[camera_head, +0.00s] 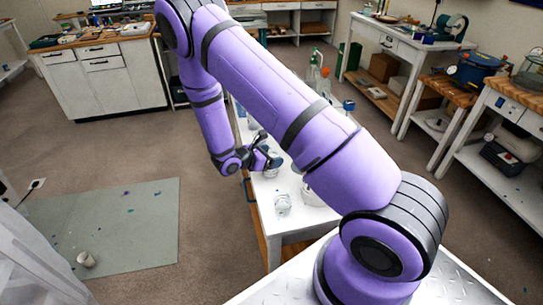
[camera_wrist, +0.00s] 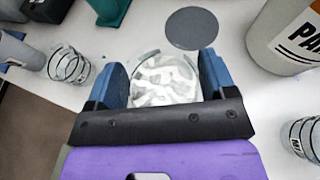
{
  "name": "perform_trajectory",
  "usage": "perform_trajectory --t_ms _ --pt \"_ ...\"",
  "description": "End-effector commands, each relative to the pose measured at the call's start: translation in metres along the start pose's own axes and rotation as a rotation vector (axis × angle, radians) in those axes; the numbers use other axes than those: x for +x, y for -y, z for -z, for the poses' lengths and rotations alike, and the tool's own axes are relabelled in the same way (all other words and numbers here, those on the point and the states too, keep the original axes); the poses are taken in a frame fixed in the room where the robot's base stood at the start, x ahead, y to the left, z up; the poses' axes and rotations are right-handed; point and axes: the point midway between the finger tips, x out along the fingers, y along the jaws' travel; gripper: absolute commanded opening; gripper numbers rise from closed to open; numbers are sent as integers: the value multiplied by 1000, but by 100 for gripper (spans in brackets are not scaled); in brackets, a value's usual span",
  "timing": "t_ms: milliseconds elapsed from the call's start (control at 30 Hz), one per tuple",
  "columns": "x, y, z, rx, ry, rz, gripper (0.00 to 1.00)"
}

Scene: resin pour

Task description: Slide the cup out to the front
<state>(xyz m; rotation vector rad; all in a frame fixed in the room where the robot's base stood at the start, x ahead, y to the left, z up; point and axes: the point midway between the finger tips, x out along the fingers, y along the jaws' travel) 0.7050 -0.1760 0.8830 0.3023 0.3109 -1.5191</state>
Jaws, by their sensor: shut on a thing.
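My gripper (camera_wrist: 164,66) has its two blue fingers on either side of a clear cup (camera_wrist: 165,84) with a whitish, marbled look inside, and it is shut on this cup. The near part of the cup is hidden behind the dark gripper body. In the head view my gripper (camera_head: 264,159) is low over the white table (camera_head: 308,219), by its left edge. I cannot make out the held cup clearly there.
Another clear cup (camera_wrist: 68,66) stands to the left in the wrist view, and one more (camera_wrist: 305,136) at the right edge. A grey disc (camera_wrist: 191,28) lies behind the held cup. A large labelled container (camera_wrist: 282,42) stands at the upper right.

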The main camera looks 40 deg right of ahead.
Motion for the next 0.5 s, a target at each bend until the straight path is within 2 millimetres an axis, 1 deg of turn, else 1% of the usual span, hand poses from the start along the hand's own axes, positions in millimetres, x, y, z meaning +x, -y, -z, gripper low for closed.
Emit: perform_trajectory --t_ms 400,433,467,500 --pt "-1 0 0 1 0 2 54" --pt "-1 0 0 0 0 2 84" --pt "-1 0 0 1 0 2 91" --pt "-1 0 0 0 0 2 100"
